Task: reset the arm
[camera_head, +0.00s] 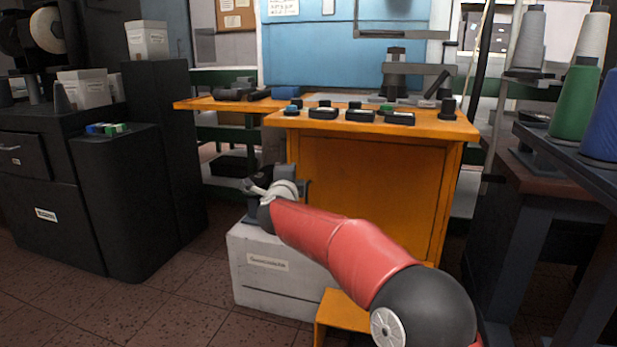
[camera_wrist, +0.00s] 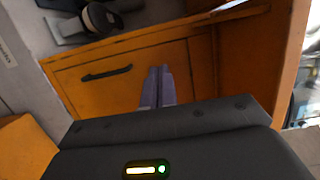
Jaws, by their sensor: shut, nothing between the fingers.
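My gripper (camera_wrist: 157,72) is in the wrist view, its two slim grey fingers side by side and closed together with nothing between them. They stand in front of the orange cabinet (camera_wrist: 95,92), near a panel with a dark handle (camera_wrist: 106,73). In the head view, my red arm reaches forward and left over the floor, and its far end is beside the orange cabinet (camera_head: 372,190), above a white box (camera_head: 262,262). My fingers are too small to make out there.
Several dark items, including a small black pot (camera_head: 447,106), stand on the orange cabinet's top. Black cabinets (camera_head: 115,200) are at the left. A dark table (camera_head: 570,160) with thread cones, one green (camera_head: 575,103), is at the right. Tiled floor is open at the lower left.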

